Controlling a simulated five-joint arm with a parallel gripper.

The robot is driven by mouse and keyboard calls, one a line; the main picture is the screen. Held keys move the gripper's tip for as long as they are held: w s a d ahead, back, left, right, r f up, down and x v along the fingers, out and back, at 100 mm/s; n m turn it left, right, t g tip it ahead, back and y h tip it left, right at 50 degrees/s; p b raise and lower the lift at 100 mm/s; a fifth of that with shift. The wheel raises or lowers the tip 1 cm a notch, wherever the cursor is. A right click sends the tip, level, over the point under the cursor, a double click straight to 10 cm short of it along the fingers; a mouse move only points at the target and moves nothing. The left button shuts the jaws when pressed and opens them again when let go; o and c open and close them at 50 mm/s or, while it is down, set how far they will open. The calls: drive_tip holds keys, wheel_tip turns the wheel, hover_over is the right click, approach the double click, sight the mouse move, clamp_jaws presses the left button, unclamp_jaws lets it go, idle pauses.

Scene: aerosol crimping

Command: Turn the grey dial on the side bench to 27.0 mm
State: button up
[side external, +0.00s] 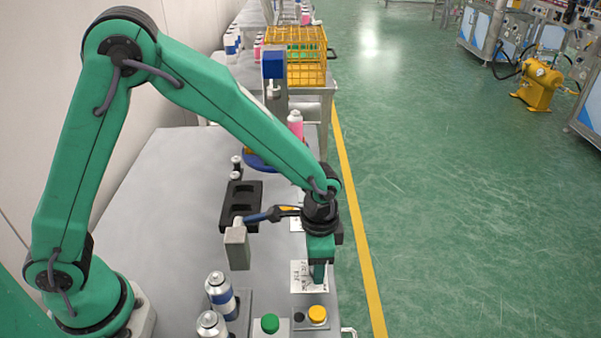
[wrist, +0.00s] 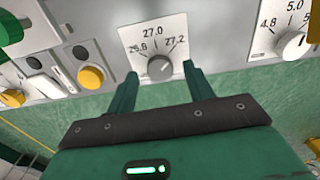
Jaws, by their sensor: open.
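The grey dial (wrist: 160,67) sits on a white scale plate (wrist: 138,38) in the wrist view. The plate reads 27.0 at the top, a smaller value at left that is hard to read, and 27.2 at right. The dial's pointer mark is too small to read surely. My gripper (wrist: 160,71) is open, with one finger on each side of the dial in the picture. Whether the fingers touch it cannot be told.
A second dial (wrist: 291,44) marked 4.8 and 5.0 is at right. A yellow button (wrist: 91,77) and a switch are at left. The side view shows a green button (side external: 270,323), a yellow button (side external: 317,315), cans (side external: 219,292) and a black tray (side external: 240,204).

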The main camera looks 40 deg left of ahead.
drive_tip(key=shift+f, duration=0.55)
drive_tip(key=c, duration=1)
drive_tip(key=shift+n, duration=0.4)
drive_tip(key=n, duration=0.9)
drive_tip(key=shift+r, duration=0.1)
